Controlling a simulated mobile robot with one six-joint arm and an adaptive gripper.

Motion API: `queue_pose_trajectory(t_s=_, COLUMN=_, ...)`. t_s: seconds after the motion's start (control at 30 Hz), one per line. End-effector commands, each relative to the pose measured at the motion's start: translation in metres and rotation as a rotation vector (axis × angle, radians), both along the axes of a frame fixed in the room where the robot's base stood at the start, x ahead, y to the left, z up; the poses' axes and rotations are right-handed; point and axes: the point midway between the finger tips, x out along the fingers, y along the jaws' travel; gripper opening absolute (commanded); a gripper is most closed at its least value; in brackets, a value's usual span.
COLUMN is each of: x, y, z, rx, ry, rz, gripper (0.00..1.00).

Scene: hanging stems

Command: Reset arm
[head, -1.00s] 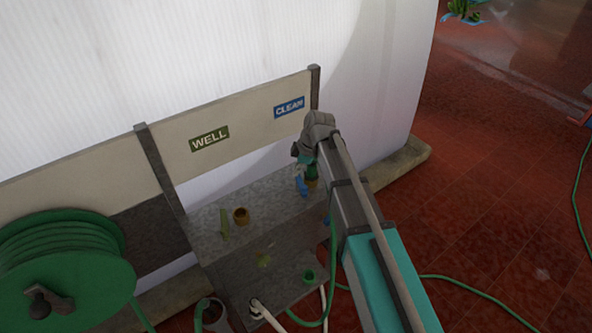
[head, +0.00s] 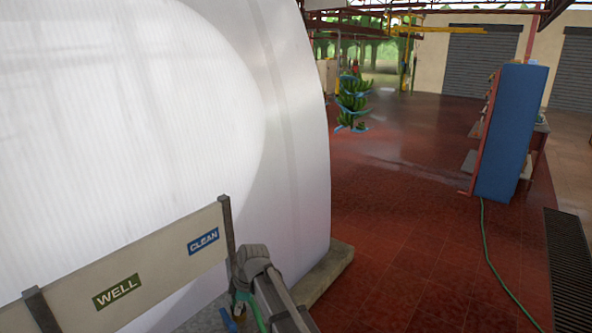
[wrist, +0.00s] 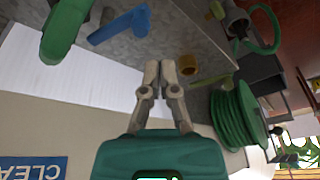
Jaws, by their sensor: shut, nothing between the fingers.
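My gripper (wrist: 160,68) shows in the wrist view with its two grey fingers together and nothing between them. It is over the grey metal bench, close in the picture to a small brown ring-shaped fitting (wrist: 188,64); I cannot tell the gap between them. In the head view my arm (head: 268,285) enters at the bottom, beside the panel with the CLEAN sign (head: 203,241). The fingers are not clearly seen there.
A blue piece (wrist: 120,24) and a green piece (wrist: 66,30) are by the bench in the wrist view. A green hose reel (wrist: 238,116) is at right. A large white tank (head: 140,110) fills the left of the head view. Red floor (head: 400,220) lies open at right.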

Motion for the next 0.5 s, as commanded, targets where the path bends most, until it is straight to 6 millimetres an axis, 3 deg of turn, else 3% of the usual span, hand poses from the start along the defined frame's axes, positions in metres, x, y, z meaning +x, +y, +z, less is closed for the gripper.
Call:
queue_pose_trajectory(t_s=0.03, x=-0.004, y=-0.020, z=-0.001, rx=-0.016, ry=0.010, rz=-0.068, gripper=0.00)
queue_pose_trajectory(t_s=0.27, x=-0.012, y=-0.112, z=-0.007, rx=-0.103, ry=0.065, rz=-0.465, gripper=0.00)
queue_pose_trajectory(t_s=0.5, x=-0.035, y=-0.205, z=-0.011, rx=-0.183, ry=0.115, rz=-0.905, gripper=0.00)
